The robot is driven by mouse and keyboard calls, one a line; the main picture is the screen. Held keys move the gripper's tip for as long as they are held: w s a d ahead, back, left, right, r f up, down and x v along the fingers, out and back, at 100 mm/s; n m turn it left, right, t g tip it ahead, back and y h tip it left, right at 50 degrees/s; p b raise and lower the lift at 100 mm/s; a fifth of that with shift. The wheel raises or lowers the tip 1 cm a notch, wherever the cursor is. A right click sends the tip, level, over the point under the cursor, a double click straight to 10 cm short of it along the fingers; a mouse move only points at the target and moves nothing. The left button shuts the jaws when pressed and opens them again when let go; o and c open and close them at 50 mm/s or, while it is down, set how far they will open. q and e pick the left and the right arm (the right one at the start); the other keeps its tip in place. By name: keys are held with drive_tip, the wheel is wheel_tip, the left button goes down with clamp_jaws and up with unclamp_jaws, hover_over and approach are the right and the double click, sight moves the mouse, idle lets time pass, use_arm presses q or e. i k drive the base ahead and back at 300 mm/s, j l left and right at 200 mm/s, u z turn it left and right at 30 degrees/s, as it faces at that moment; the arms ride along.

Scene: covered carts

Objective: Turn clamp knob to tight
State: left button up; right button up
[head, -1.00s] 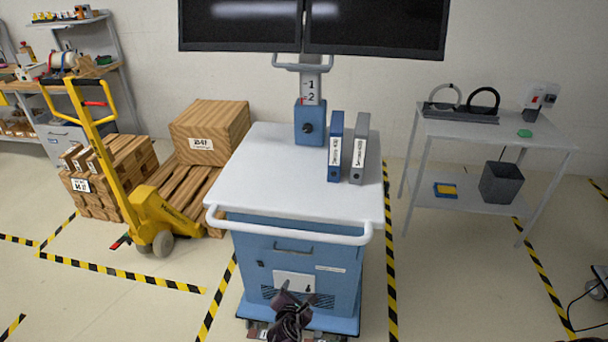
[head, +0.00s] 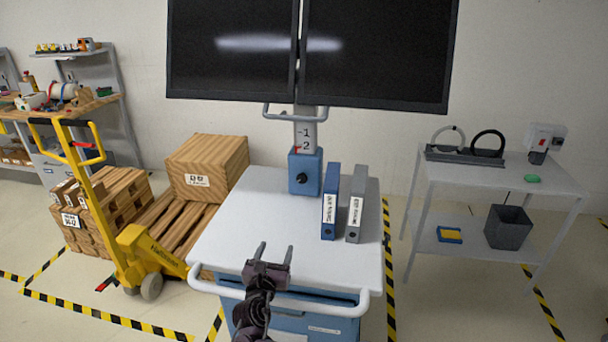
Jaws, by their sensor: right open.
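The clamp knob (head: 301,178) is a small black knob on the front of the blue clamp block (head: 306,160). The block sits on the grey post below the two monitors, at the back of the white cart top (head: 250,215). Marks 1 and 2 show on the post just above the block. My right gripper (head: 274,251) is open and empty over the cart's front edge. Its fingers point away toward the back, well short of the knob and apart from it. My left gripper does not show.
A blue binder (head: 329,203) and a grey binder (head: 355,205) stand upright right of the clamp block. Two black monitors (head: 378,55) hang above it. The white handle rail (head: 340,309) runs along the cart's front. The cart top left of the binders is clear.

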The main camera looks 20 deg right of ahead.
sight(302, 177)
drive_tip(key=i+l, duration=0.75)
